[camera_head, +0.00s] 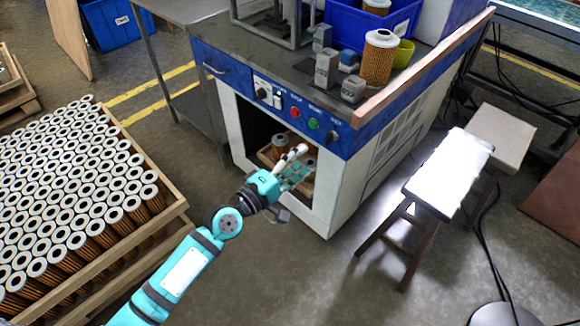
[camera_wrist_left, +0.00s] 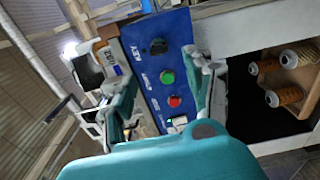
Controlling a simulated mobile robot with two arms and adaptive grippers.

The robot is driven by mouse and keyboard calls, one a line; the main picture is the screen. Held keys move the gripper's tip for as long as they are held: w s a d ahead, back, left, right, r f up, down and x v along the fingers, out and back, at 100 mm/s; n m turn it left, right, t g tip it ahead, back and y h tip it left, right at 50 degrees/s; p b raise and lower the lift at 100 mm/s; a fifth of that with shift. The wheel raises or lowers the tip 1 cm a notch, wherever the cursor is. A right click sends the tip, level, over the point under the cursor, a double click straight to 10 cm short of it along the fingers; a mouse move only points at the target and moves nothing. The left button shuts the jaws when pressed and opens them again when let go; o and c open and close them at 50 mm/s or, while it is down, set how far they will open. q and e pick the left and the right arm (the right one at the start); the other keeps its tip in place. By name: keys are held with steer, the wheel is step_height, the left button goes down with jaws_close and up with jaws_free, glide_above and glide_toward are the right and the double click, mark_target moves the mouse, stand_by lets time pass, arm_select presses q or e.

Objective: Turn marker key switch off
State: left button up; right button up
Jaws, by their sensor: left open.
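The blue control panel (camera_head: 270,82) runs along the front of the white and blue machine. The key switch (camera_head: 332,136) is a black knob at its right end. In the left wrist view the key switch (camera_wrist_left: 158,46) sits under the upper end of the panel, beside the "KEY" label. My left gripper (camera_head: 299,162) is open and empty, below and in front of the panel near the machine's opening. In the left wrist view its fingers lie either side of the panel, apart from the knob. The knob's exact angle is too small to read. My right gripper is out of view.
Green (camera_head: 313,124) and red (camera_head: 295,112) buttons sit left of the key switch. A wooden tray of cartridges (camera_wrist_left: 290,58) is inside the opening. A stool (camera_head: 450,172) stands at right, a cartridge crate (camera_head: 165,217) at left. Cartridge and grey blocks stand on top.

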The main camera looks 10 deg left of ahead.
arm_select(q)
steer(key=v, duration=0.3)
stand_by(0.5)
